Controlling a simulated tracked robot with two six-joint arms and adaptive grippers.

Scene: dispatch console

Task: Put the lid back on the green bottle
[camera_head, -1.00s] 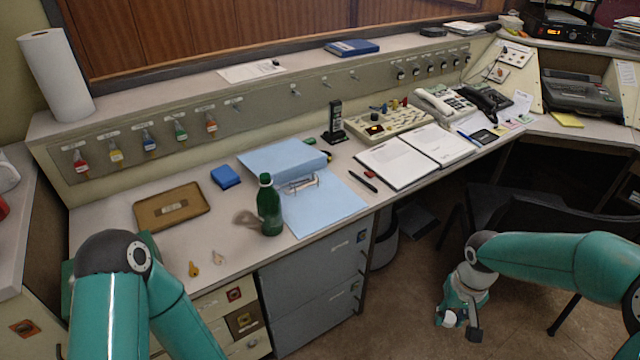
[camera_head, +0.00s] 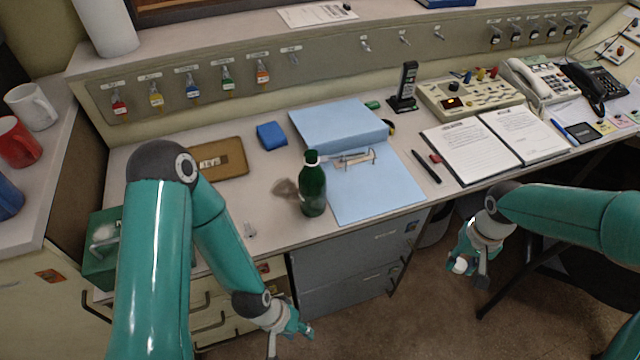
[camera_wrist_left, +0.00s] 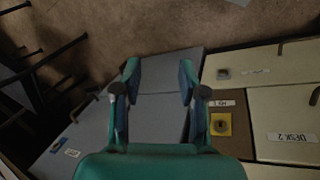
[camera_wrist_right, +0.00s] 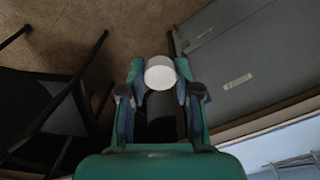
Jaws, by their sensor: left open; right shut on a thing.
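The green bottle (camera_head: 313,184) stands upright on the desk, left of the open blue folder. Its neck is visible at the top; I cannot tell from here how the mouth looks. My right gripper (camera_head: 466,268) is off the desk's front edge, right of the bottle, shut on a small white round thing, which looks like a lid (camera_wrist_right: 160,73). The lid sits between the fingertips in the right wrist view. My left gripper (camera_head: 302,330) is open and empty, below the desk edge in front of the drawers; its two fingers are apart in the left wrist view (camera_wrist_left: 158,80).
The blue folder (camera_head: 385,195) lies right of the bottle, and a brown tray (camera_head: 235,160) and a blue box (camera_head: 271,135) lie behind it to the left. A brownish blurred thing (camera_head: 285,188) is beside the bottle. An open binder (camera_head: 470,150) lies further right. Grey drawers (camera_head: 350,270) stand below the desk.

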